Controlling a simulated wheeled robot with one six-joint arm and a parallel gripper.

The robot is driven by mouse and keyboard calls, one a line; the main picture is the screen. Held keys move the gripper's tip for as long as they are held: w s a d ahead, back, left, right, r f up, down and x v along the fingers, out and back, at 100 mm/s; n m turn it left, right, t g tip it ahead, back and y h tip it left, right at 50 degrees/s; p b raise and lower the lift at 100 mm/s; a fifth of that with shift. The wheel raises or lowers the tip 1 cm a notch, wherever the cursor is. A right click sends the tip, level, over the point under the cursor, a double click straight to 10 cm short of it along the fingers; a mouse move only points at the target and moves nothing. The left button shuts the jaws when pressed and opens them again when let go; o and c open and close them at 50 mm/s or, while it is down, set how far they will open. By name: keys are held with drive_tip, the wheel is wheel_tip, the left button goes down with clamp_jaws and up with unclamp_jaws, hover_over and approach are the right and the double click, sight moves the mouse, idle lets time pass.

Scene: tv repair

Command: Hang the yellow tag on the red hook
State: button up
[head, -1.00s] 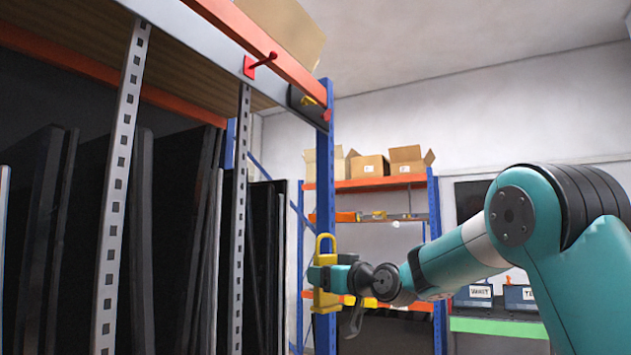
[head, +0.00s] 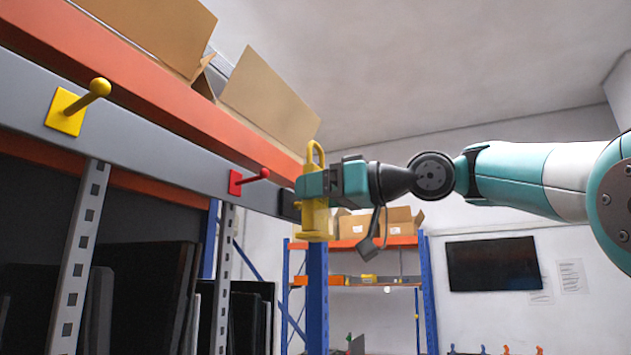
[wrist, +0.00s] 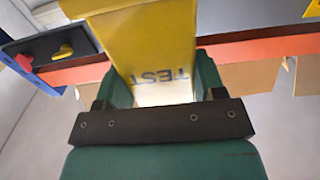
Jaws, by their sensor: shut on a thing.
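My gripper (head: 322,184) is shut on the yellow tag (head: 316,218), which hangs upright with its loop on top. In the wrist view the tag (wrist: 150,45) sits between the fingers and shows the word TEST. The red hook (head: 250,180) is a red plate with a peg and ball end on the grey beam (head: 150,131). In the head view the tag is to the right of the red hook, with a gap between them. The hook cannot be made out for certain in the wrist view.
A yellow hook (head: 82,106) is on the same beam at the left. Open cardboard boxes (head: 268,97) stand on the shelf above the orange beam. A blue post (head: 317,290) rises below the tag. The room to the right of the rack is open around my arm.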

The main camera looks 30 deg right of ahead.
drive_tip(key=shift+w+a+f, duration=0.1)
drive_tip(key=shift+w+a, duration=0.2)
drive_tip(key=shift+w, duration=0.3)
drive_tip(key=f+p+x, duration=0.1)
drive_tip(key=f+x, duration=0.1)
drive_tip(key=x, duration=1)
drive_tip(key=shift+w+f, duration=0.2)
drive_tip(key=shift+f, duration=0.15)
idle(0.4)
drive_tip(key=shift+a, duration=0.1)
drive_tip(key=shift+f, duration=0.2)
idle(0.8)
drive_tip(key=o, duration=1)
drive_tip(key=shift+o, duration=0.9)
drive_tip(key=shift+s, duration=0.1)
